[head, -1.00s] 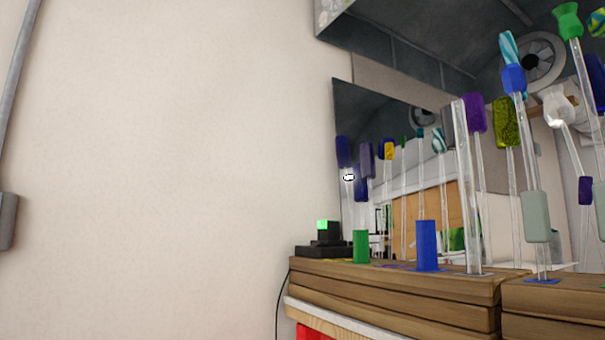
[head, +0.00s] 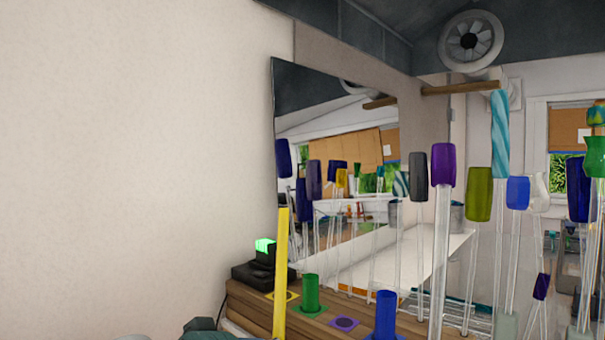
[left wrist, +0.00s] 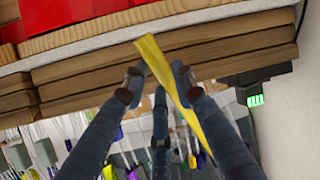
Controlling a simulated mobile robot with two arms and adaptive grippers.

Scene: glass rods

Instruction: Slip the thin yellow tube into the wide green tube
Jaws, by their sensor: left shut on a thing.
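The thin yellow tube (head: 281,270) stands nearly upright, leaning slightly, in the head view. It also shows in the left wrist view (left wrist: 157,63), running between my left gripper's fingers (left wrist: 158,90), which are shut on it. Only a dark bit of my left gripper (head: 203,325) shows at the bottom edge of the head view. The wide green tube (head: 311,294) stands upright on a green mat on the wooden ledge, just right of the yellow tube in the picture. The tubes are apart in the picture; their depth gap is unclear. My right gripper is not in view.
A wide blue tube (head: 386,316) stands to the right of the green one, with an empty purple mat (head: 344,323) between. A yellow mat (head: 291,296) lies behind the yellow tube. Several clear rods with coloured tops crowd the right. A black device (head: 258,270) with a green light stands left.

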